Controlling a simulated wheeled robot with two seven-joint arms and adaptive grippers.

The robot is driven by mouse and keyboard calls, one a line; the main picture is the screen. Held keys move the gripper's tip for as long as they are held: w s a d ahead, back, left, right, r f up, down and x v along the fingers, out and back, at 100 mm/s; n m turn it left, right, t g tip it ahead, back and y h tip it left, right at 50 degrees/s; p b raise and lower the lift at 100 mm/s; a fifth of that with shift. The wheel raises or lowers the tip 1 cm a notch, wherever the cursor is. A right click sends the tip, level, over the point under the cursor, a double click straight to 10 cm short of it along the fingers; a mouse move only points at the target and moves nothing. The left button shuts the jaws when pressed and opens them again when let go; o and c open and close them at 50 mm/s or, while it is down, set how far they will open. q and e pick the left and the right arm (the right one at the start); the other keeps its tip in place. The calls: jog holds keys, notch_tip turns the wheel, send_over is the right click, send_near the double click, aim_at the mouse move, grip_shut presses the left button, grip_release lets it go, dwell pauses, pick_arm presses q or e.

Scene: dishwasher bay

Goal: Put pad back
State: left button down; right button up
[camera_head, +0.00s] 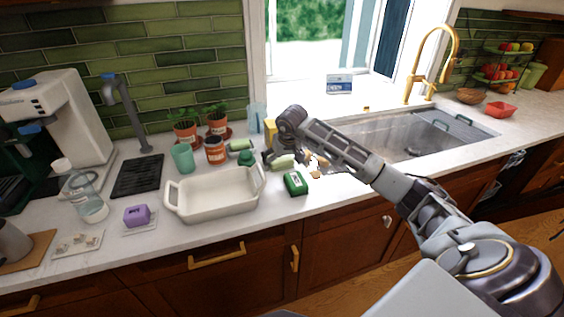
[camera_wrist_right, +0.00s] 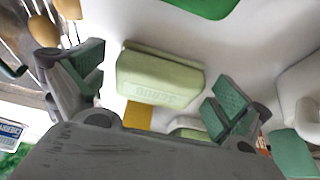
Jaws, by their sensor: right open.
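A pale green block with raised lettering (camera_wrist_right: 160,78), which looks like the pad, lies on the white counter. In the head view this pale green block (camera_head: 284,162) lies right of the white baking dish, partly under my right gripper. My right gripper (camera_head: 279,152) hangs low over it, pointing down. In the wrist view the right gripper (camera_wrist_right: 157,85) is open, one finger on each side of the block, with visible gaps. I cannot tell how far above it the fingers are. My left gripper is not in view.
A white baking dish (camera_head: 216,194) stands left of the gripper, and a dark green box (camera_head: 296,183) lies in front. A second pale green block (camera_head: 240,145) and a yellow item (camera_head: 270,130) lie behind. The sink (camera_head: 408,145) is to the right.

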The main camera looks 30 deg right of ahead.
jog(key=shift+r, duration=0.1)
jog(key=shift+s+r, duration=0.1)
jog(key=shift+r, duration=0.45)
jog(key=v, duration=1.1)
jog(key=shift+s, duration=0.1)
dwell(0.4)
